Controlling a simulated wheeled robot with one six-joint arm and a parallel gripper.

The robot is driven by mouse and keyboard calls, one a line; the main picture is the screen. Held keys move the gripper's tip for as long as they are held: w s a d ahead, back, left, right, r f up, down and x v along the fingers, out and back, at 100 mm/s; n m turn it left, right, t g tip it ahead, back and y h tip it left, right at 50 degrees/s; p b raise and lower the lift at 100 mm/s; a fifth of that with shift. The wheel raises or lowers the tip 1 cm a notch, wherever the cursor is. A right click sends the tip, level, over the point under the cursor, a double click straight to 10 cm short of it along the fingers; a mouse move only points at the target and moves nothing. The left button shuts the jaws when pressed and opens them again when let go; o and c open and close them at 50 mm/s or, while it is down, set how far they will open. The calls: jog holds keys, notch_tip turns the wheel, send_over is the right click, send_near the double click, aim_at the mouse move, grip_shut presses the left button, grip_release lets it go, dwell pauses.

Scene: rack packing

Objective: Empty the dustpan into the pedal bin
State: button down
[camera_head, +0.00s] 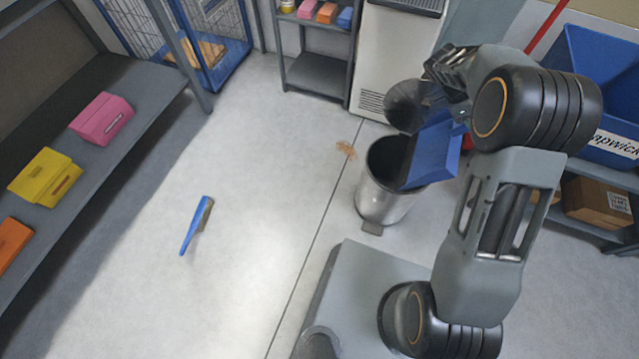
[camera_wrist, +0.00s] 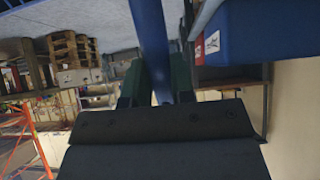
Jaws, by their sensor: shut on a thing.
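The blue dustpan (camera_head: 432,152) is held tilted over the open pedal bin (camera_head: 388,201), with its lower edge at the bin's mouth. I cannot see whether anything is left in the pan. The bin is a steel cylinder with a dark inside, its round lid (camera_head: 407,104) raised at the back and its pedal (camera_head: 372,228) at the front. My gripper (camera_head: 460,112) is shut on the dustpan's handle, partly hidden by my wrist. In the wrist view my gripper's green-black fingers (camera_wrist: 158,85) close around the blue handle (camera_wrist: 150,40).
A blue brush (camera_head: 197,225) lies on the floor to the left. A small brown patch of debris (camera_head: 346,149) lies beside the bin. Shelves with coloured boxes (camera_head: 102,118) stand at the left. A blue crate (camera_head: 597,90) sits on a rack at the right.

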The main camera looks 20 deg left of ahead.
jog(key=shift+a+r+h, duration=0.3)
jog(key=shift+a+h, duration=0.05)
jog(key=shift+a, duration=0.45)
jog(key=shift+a+r+h, duration=0.3)
jog(key=shift+a, duration=0.5)
jog(key=shift+a+r+h, duration=0.3)
jog(key=shift+a+h, duration=0.05)
jog(key=shift+a, duration=0.45)
jog(key=b, duration=0.7)
